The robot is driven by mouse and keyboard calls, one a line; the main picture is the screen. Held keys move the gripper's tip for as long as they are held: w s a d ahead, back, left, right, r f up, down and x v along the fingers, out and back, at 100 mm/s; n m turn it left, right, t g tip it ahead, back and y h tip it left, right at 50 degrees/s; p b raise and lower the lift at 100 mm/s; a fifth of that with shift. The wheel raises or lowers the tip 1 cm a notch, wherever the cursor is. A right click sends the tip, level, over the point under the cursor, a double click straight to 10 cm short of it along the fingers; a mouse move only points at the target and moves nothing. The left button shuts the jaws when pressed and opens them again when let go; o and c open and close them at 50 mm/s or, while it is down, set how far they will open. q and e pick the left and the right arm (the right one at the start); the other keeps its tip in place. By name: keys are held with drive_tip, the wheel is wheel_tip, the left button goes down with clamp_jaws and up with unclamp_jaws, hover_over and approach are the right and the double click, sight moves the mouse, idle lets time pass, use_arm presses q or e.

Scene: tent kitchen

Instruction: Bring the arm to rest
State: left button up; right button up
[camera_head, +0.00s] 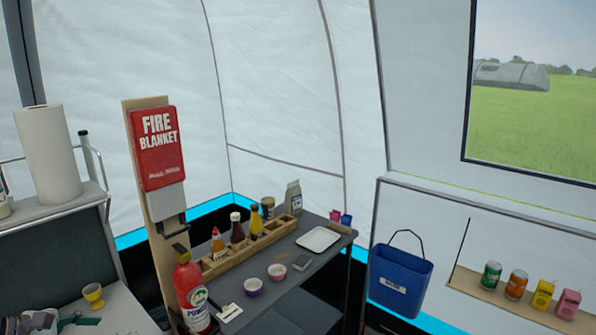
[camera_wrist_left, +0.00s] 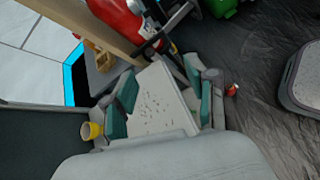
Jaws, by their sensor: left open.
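My left gripper (camera_wrist_left: 160,95) is open, its two teal-padded fingers spread apart with nothing between them. Behind them is the pale speckled worktop (camera_wrist_left: 155,82). In the head view part of the left gripper (camera_head: 62,320) shows at the bottom left corner, over or beside the same worktop (camera_head: 122,312). A yellow egg cup (camera_head: 93,294) stands on the worktop close by; it also shows left of the fingers in the wrist view (camera_wrist_left: 90,130). My right gripper is in neither view.
A paper towel roll (camera_head: 48,155) stands on a shelf at left. A red fire extinguisher (camera_head: 190,290) is by the fire blanket board (camera_head: 158,150). A dark table (camera_head: 285,290) holds bottles, bowls and a white tray (camera_head: 319,239). A blue bucket (camera_head: 400,278) hangs at right.

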use_arm(q)
drive_tip(key=s+d+f+m+g+y, duration=0.2)
drive_tip(key=s+d+f+m, duration=0.4)
drive_tip(key=f, duration=0.2)
drive_tip(key=s+d+f+m+g+y, duration=0.1)
drive_tip(key=s+d+f+m+g, duration=0.1)
drive_tip(key=s+d+f+m, duration=0.55)
drive_tip(key=s+d+f+m+y, duration=0.2)
drive_tip(key=s+d+m+y, duration=0.3)
drive_tip(key=s+m, duration=0.7)
wheel_tip(320, 180, down, 25)
drive_tip(key=d+g+h, duration=0.1)
drive_tip(key=g, duration=0.1)
drive_tip(key=s+a+f+g+b, duration=0.1)
drive_tip(key=s+a+f, duration=0.1)
drive_tip(key=s+f, duration=1.6)
drive_tip(key=shift+a+f+m, duration=0.3)
drive_tip(key=shift+m, duration=0.05)
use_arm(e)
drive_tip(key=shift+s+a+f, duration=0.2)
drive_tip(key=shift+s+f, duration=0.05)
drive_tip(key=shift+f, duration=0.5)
